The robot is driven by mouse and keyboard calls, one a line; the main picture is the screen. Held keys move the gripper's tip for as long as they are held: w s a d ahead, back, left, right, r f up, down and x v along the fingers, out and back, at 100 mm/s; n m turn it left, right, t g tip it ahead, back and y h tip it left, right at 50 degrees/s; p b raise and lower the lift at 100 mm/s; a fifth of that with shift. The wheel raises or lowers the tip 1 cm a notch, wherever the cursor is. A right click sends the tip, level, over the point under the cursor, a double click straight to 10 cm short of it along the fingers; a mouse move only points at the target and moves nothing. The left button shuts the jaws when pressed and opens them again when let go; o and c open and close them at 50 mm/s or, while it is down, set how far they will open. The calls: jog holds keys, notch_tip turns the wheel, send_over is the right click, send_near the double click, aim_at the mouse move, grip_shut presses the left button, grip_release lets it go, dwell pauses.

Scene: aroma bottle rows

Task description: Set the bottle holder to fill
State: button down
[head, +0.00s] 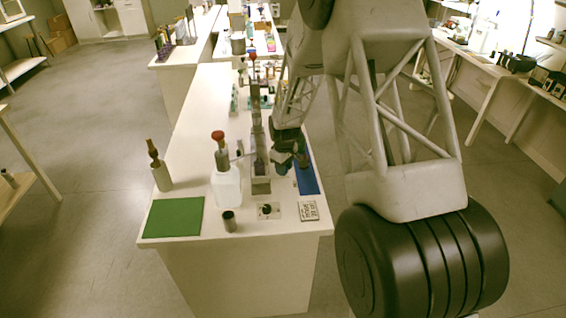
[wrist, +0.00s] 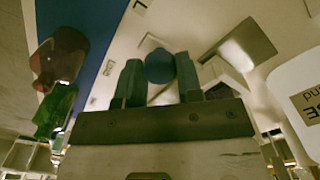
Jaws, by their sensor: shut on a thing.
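My gripper (wrist: 160,85) shows in the wrist view with its two teal fingers on either side of a round blue piece (wrist: 160,66), shut on it. In the head view my gripper (head: 284,158) is at the right side of the white table, between a tall grey stand (head: 260,179) and a blue mat (head: 307,180). Its fingertips are too small to make out there. I cannot tell for sure which part is the bottle holder; the grey stand may be it. A grey metal plate (wrist: 247,45) lies beyond the fingers in the wrist view.
A white bottle with a red top (head: 227,186), a brown-topped bottle (head: 161,175), a small dark cup (head: 229,221) and a green mat (head: 174,217) are on the table's near left. A dark red bottle (wrist: 60,56) and a green one (wrist: 56,112) show left of my gripper.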

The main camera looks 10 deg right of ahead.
jog(key=shift+s, duration=2)
jog(key=c, duration=0.8)
grip_release()
jog(key=shift+r, duration=3.9)
